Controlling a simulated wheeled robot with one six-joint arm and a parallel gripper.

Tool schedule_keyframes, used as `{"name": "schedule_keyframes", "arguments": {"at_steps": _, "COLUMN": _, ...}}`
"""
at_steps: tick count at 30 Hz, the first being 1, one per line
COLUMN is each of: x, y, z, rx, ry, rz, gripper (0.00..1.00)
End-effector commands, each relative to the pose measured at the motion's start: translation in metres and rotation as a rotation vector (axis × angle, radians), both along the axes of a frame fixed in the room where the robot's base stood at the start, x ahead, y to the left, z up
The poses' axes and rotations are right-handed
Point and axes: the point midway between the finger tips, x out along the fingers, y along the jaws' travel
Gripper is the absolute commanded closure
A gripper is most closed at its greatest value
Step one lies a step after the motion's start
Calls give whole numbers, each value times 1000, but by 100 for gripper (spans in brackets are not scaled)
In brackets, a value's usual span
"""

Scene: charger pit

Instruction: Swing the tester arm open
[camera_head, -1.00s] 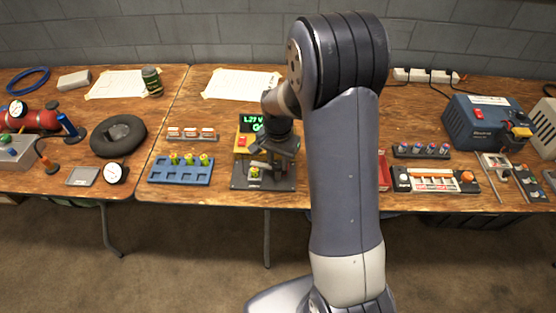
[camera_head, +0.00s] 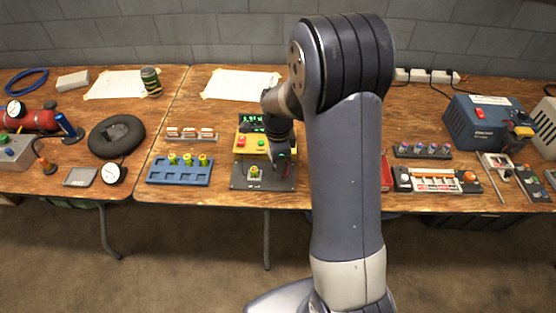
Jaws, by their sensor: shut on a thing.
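The tester (camera_head: 250,143) stands on the middle table, with a yellow body, a red button, a dark display with green digits and a dark base plate (camera_head: 245,184). A yellow-green cell (camera_head: 255,171) stands upright in a holder on the base plate, uncovered from above. My gripper (camera_head: 283,166) is at the right side of the tester, pointing down and right of the cell. It is shut on the tester arm, which is mostly hidden behind the dark fingers and wrist.
A blue tray (camera_head: 180,177) with several yellow-green cells lies left of the tester, with a small rack (camera_head: 192,134) behind it. A red object (camera_head: 386,174) and a charger strip (camera_head: 437,180) lie right of my arm. Papers (camera_head: 240,85) lie behind.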

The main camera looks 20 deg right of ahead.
Motion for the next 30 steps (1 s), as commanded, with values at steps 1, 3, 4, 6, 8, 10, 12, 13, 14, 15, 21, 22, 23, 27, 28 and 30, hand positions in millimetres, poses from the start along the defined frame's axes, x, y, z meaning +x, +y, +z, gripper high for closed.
{"name": "schedule_keyframes", "arguments": {"at_steps": 1, "x": 0, "y": 0, "z": 0, "rx": 0, "ry": -2, "rz": -42, "gripper": 100}}
{"name": "schedule_keyframes", "arguments": {"at_steps": 3, "x": 0, "y": 0, "z": 0, "rx": 0, "ry": -2, "rz": -103, "gripper": 100}}
{"name": "schedule_keyframes", "arguments": {"at_steps": 4, "x": 0, "y": 0, "z": 0, "rx": 0, "ry": -2, "rz": -128, "gripper": 100}}
{"name": "schedule_keyframes", "arguments": {"at_steps": 6, "x": 0, "y": 0, "z": 0, "rx": 0, "ry": -2, "rz": -184, "gripper": 100}}
{"name": "schedule_keyframes", "arguments": {"at_steps": 8, "x": 0, "y": 0, "z": 0, "rx": 0, "ry": -2, "rz": -227, "gripper": 100}}
{"name": "schedule_keyframes", "arguments": {"at_steps": 10, "x": 0, "y": 0, "z": 0, "rx": 0, "ry": -2, "rz": -273, "gripper": 100}}
{"name": "schedule_keyframes", "arguments": {"at_steps": 12, "x": 0, "y": 0, "z": 1, "rx": 0, "ry": -2, "rz": -313, "gripper": 100}}
{"name": "schedule_keyframes", "arguments": {"at_steps": 13, "x": 0, "y": 0, "z": 1, "rx": 0, "ry": -2, "rz": -328, "gripper": 100}}
{"name": "schedule_keyframes", "arguments": {"at_steps": 14, "x": 0, "y": 0, "z": 1, "rx": 0, "ry": -2, "rz": -343, "gripper": 100}}
{"name": "schedule_keyframes", "arguments": {"at_steps": 15, "x": 0, "y": 0, "z": 1, "rx": 0, "ry": -2, "rz": -360, "gripper": 100}}
{"name": "schedule_keyframes", "arguments": {"at_steps": 21, "x": 0, "y": 0, "z": 1, "rx": 0, "ry": -2, "rz": -418, "gripper": 100}}
{"name": "schedule_keyframes", "arguments": {"at_steps": 22, "x": 0, "y": 0, "z": 1, "rx": 0, "ry": -2, "rz": -423, "gripper": 100}}
{"name": "schedule_keyframes", "arguments": {"at_steps": 23, "x": 0, "y": 0, "z": 1, "rx": 0, "ry": -2, "rz": -428, "gripper": 100}}
{"name": "schedule_keyframes", "arguments": {"at_steps": 27, "x": 0, "y": 0, "z": 1, "rx": 0, "ry": -2, "rz": -438, "gripper": 100}}
{"name": "schedule_keyframes", "arguments": {"at_steps": 28, "x": 0, "y": 0, "z": 1, "rx": 0, "ry": -2, "rz": -439, "gripper": 100}}
{"name": "schedule_keyframes", "arguments": {"at_steps": 30, "x": 0, "y": 0, "z": 1, "rx": 0, "ry": -2, "rz": -440, "gripper": 100}}
